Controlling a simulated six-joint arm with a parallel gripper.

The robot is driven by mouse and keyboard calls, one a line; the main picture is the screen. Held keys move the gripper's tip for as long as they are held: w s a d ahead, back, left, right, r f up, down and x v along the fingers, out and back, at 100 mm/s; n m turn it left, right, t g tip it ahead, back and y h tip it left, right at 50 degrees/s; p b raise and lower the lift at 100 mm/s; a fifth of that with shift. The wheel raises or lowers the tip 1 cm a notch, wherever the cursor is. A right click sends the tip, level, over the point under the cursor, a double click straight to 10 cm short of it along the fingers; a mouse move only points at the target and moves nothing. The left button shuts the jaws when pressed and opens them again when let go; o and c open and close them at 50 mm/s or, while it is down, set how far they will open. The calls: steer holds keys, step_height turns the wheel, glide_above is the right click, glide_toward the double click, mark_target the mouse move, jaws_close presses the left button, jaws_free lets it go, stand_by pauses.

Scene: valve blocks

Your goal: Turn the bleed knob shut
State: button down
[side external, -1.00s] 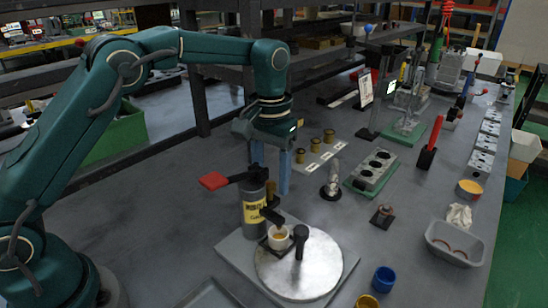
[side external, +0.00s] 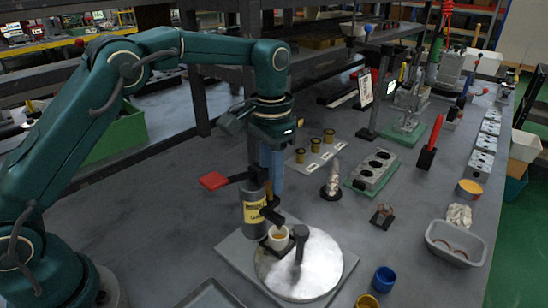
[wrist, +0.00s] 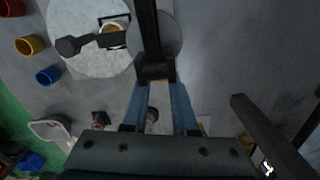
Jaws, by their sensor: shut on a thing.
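The grey cylinder (side external: 254,220) with a yellow label stands on a pale base plate. A black lever with a red handle (side external: 213,181) reaches out to its left at the top. My gripper (side external: 273,190) points down beside the cylinder's top, its blue fingers nearly in line in the side view.
A blue cup (side external: 384,279) stands to the right. A dark block with silver top (side external: 332,182) and a grey valve block (side external: 374,167) stand behind right.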

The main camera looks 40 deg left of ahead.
steer(key=shift+m, duration=1.1)
steer(key=shift+r, duration=0.1)
steer(key=c, duration=0.7)
jaws_free()
steer(key=shift+r, duration=2.5)
